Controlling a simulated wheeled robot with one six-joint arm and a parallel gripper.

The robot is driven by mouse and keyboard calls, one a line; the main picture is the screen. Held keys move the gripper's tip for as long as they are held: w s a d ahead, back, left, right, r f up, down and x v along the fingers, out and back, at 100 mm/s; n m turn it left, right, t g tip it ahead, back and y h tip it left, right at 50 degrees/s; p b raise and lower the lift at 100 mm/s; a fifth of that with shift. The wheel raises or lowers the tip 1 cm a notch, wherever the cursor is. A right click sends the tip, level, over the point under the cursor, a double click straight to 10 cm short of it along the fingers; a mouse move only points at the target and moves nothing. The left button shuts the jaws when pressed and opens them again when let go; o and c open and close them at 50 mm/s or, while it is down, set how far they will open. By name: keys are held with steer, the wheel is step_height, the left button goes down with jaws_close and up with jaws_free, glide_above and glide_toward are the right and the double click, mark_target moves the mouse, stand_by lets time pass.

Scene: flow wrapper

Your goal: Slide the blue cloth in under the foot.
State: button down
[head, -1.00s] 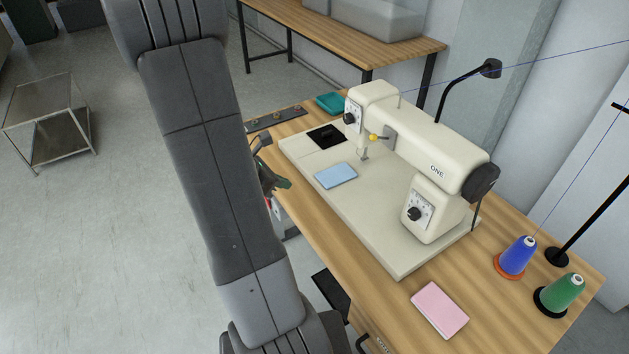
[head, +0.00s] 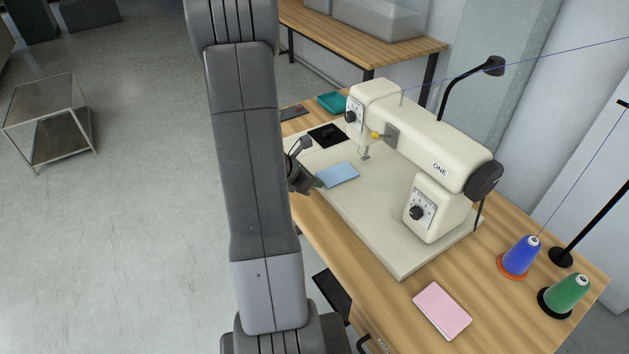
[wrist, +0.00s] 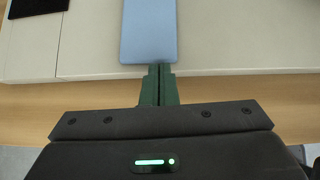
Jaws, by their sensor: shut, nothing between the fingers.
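The blue cloth (head: 338,174) lies flat on the cream bed of the sewing machine (head: 377,217), to the near left of the presser foot (head: 365,153). The foot is small in the head view, and I cannot tell whether it is raised. My gripper (wrist: 158,70) is shut and empty, with its green fingertips at the near edge of the cloth (wrist: 149,30) in the wrist view. I cannot tell whether they touch it. In the head view my gripper (head: 317,184) is partly hidden behind my arm.
A pink cloth (head: 442,310) lies on the wooden table (head: 395,318) at the front. Blue (head: 519,257) and green (head: 566,293) thread cones stand at the right. A black plate (head: 326,136) lies on the bed's far left. A teal tray (head: 332,102) sits behind.

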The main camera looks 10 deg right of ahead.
mark_target(339, 175)
steer(key=shift+w+d+b, duration=0.4)
steer(key=shift+d, duration=0.6)
steer(key=shift+w+d+b, duration=0.35)
steer(key=shift+w+d, duration=0.05)
steer(key=shift+d, duration=0.55)
steer(key=shift+w+d+b, duration=0.4)
steer(key=shift+d, duration=0.6)
